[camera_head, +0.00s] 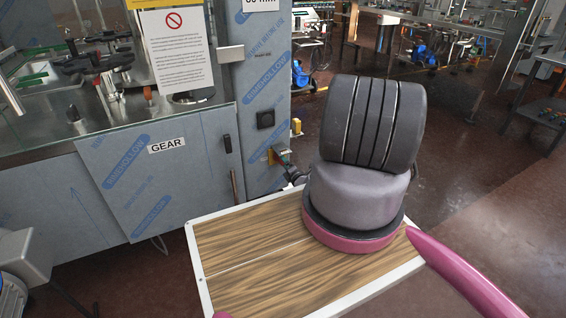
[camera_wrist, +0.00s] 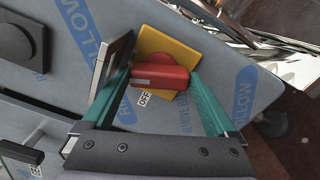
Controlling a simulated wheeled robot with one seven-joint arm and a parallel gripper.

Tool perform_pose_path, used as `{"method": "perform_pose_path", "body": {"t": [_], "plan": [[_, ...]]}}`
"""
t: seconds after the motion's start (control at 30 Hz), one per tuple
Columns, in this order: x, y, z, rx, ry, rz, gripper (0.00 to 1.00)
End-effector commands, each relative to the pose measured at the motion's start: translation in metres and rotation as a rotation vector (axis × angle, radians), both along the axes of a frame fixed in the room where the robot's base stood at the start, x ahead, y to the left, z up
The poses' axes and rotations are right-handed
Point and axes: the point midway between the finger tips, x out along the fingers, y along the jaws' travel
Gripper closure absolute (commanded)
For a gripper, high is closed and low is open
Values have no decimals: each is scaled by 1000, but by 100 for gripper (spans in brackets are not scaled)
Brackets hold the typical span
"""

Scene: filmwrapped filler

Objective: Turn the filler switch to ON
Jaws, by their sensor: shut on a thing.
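The filler switch is a red knob (camera_wrist: 160,76) on a yellow plate (camera_wrist: 168,48), fixed to the film-wrapped cabinet. In the wrist view an OFF label (camera_wrist: 145,98) shows just below the knob's left part; no ON label is visible. My gripper (camera_wrist: 161,79) has one teal finger on each side of the knob and is shut on it. The knob's bar lies nearly level in the wrist picture.
A black square fitting (camera_head: 265,119) sits above the switch on the cabinet. A door marked GEAR (camera_head: 160,190) with a dark handle is to the left. Open brown floor (camera_head: 470,150) lies to the right, with benches and machines farther back.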

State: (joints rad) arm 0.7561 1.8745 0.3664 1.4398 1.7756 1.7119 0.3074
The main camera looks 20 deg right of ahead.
Motion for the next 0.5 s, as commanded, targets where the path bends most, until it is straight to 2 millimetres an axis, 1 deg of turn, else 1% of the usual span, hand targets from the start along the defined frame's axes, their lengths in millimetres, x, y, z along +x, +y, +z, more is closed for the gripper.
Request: {"method": "perform_pose_path", "body": {"t": [0.2,0.5], "plan": [[-2,1,-2,174,9,1,63],[-2,0,-3,330,15,1,63]]}}
